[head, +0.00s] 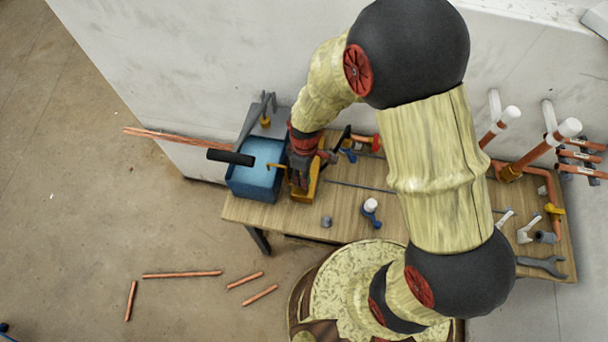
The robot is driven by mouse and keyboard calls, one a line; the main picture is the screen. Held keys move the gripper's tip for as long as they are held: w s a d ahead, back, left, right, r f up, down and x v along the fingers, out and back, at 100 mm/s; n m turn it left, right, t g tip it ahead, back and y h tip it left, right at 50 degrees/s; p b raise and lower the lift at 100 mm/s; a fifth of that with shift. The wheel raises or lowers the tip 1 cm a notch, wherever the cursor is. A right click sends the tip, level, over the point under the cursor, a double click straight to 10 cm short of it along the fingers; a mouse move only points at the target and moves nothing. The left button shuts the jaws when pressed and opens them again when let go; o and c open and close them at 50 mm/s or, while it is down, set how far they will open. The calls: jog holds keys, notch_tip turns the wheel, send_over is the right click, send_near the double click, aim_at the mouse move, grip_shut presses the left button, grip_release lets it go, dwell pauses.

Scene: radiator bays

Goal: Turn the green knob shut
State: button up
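I see no green knob in the head view; my arm covers much of the middle of the bench and the wall behind it. My gripper (300,182) points down at the left part of the wooden bench (335,205). It is just right of a blue bin (256,166) and over a yellow-orange object (309,188). Its fingers are small and dark here, so I cannot tell whether they are open or touching anything.
Copper pipes (540,150) with white ends stand at the right wall. A blue-and-white fitting (371,206), a grey cylinder (326,222) and a wrench (542,266) lie on the bench. Loose copper pipes (182,274) lie on the floor at left.

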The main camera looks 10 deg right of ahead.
jog(key=c, duration=0.6)
jog(key=shift+m, duration=0.3)
jog(key=m, duration=0.3)
jog(key=shift+p, duration=0.4)
jog(key=m+p, duration=0.1)
jog(key=m, duration=0.3)
jog(key=shift+d, duration=0.1)
jog(key=m+p, duration=0.1)
jog(key=m, duration=0.4)
jog(key=shift+m+p, duration=0.3)
jog(key=shift+m+t+p, duration=0.3)
jog(key=shift+m+p, duration=0.5)
jog(key=shift+m, duration=1.5)
jog(key=shift+d, duration=0.1)
